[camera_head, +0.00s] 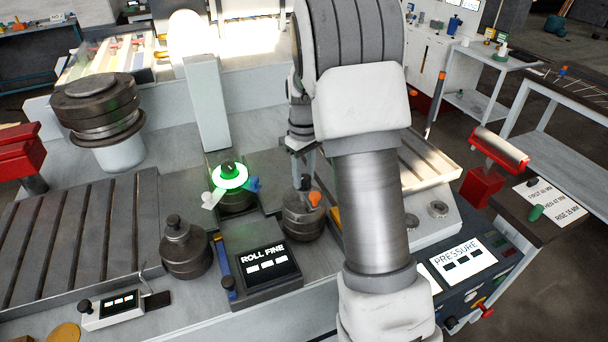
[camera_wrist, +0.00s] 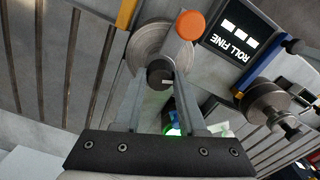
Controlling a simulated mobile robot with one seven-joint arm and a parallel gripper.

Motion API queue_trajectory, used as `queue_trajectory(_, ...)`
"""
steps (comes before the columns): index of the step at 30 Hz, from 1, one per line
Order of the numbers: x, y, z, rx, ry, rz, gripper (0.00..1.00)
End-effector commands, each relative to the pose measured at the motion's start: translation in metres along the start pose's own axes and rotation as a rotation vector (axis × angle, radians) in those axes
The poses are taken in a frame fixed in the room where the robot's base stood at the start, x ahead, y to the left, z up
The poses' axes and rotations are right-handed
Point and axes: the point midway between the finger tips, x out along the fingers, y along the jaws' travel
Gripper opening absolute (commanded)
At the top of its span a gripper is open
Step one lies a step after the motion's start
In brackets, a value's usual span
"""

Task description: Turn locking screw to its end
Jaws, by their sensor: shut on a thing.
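A steel roller (camera_head: 303,218) stands on the machine bed, right of the ROLL FINE panel. A dark knob (camera_wrist: 160,75) sits on top of it and looks like the locking screw. An orange knob (camera_head: 315,199) sits beside it; it also shows in the wrist view (camera_wrist: 190,25). My gripper (camera_head: 305,178) points down over the roller from above. In the wrist view its two fingers (camera_wrist: 165,72) are shut on the dark knob, one on each side. My arm covers part of the bed right of the roller.
A green-lit ring (camera_head: 230,177) tops a middle roller with a blue and a white tab. Another roller (camera_head: 185,248) stands to the left. The ROLL FINE panel (camera_head: 262,268) lies in front. A PRESSURE panel (camera_head: 463,260) is at the right, partly behind my arm.

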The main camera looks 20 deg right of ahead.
Motion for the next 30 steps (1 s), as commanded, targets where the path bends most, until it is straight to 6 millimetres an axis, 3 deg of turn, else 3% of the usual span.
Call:
queue_trajectory(15, -0.0004, 0.0002, 0.0003, 0.471, -0.001, 0.001, 0.00)
queue_trajectory(30, -0.0003, 0.0003, 0.0003, 0.712, 0.000, 0.000, 0.00)
